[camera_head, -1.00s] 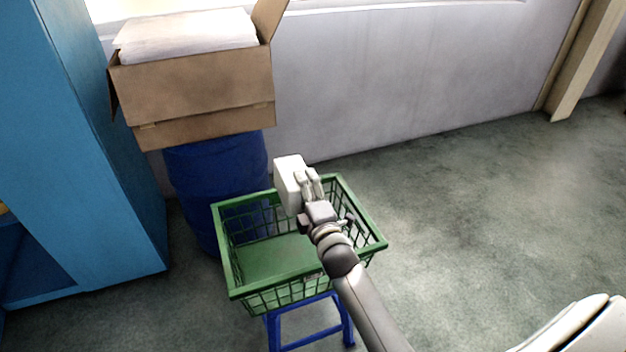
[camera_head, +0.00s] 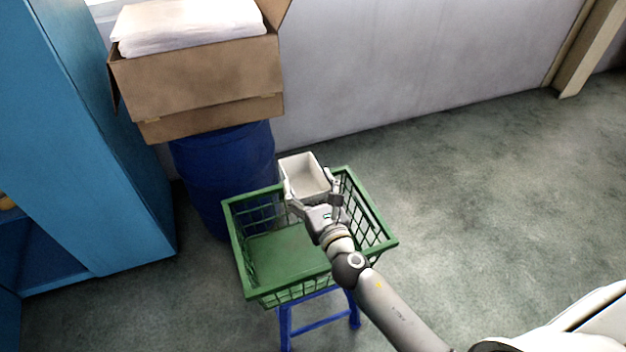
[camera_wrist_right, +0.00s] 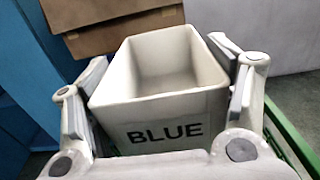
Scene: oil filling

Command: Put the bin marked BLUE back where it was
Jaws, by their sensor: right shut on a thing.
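The bin marked BLUE (camera_head: 305,174) is a small white open-topped box, empty inside as far as I see. In the right wrist view its front wall with the word BLUE (camera_wrist_right: 165,130) faces the camera. My right gripper (camera_head: 314,196) is shut on the bin, one finger along each side, and holds it upright over the far part of the green basket. The wrist view shows both fingers (camera_wrist_right: 158,95) against its side walls. My left gripper is out of view.
The green basket (camera_head: 238,240) stands on a blue stool (camera_head: 318,325). A blue barrel (camera_head: 215,170) with a cardboard box (camera_head: 200,85) on top stands behind left. A blue cabinet (camera_head: 75,150) is at the left. The floor at right (camera_head: 490,190) is clear.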

